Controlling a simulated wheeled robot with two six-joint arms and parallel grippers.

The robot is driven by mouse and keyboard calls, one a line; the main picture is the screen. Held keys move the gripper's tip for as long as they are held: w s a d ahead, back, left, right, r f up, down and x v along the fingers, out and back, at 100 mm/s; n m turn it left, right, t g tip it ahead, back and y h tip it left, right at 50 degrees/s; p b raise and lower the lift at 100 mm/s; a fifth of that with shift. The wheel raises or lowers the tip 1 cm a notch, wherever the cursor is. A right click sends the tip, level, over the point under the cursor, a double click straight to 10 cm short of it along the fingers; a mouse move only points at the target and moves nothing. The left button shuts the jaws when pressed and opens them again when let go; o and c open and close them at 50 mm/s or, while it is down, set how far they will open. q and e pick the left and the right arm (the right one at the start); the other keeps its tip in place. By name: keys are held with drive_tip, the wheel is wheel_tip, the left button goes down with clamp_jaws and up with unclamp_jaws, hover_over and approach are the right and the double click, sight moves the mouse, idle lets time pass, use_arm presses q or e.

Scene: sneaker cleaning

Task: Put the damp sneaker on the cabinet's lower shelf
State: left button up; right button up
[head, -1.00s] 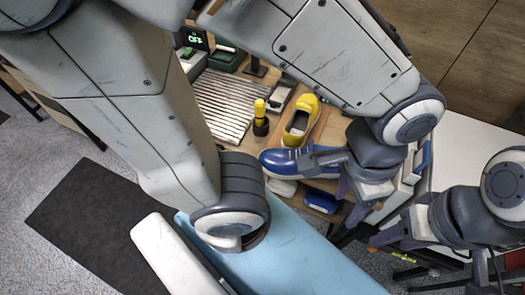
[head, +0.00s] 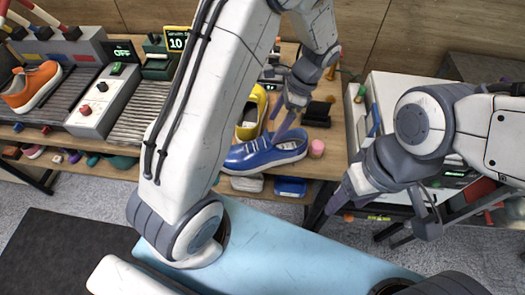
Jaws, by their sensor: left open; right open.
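A blue sneaker with a white sole (head: 265,154) is at the front edge of the wooden bench, toe to the left. My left gripper (head: 279,123) is open just above and behind its opening; whether a finger touches it I cannot tell. A yellow sneaker (head: 247,128) stands behind, partly hidden by my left arm. An orange sneaker (head: 31,86) is at the far left. No dampness shows on any of them. My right gripper (head: 368,221) is open and empty, in front of the white cabinet (head: 398,103), whose shelves are mostly hidden by my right arm.
A pink item (head: 317,148) stands right of the blue sneaker, with a black brush-like item (head: 318,112) behind. A grey ridged rack (head: 138,112) and a control box (head: 97,105) lie left. A blue item (head: 291,186) sits below the bench top.

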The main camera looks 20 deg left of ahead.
sight(266, 142)
use_arm(q)
drive_tip(key=p+x, duration=0.2)
drive_tip(key=x, duration=0.6)
drive_tip(key=shift+s+f, duration=0.1)
drive_tip(key=shift+f, duration=0.25)
clamp_jaws()
drive_tip(key=shift+r, duration=0.2)
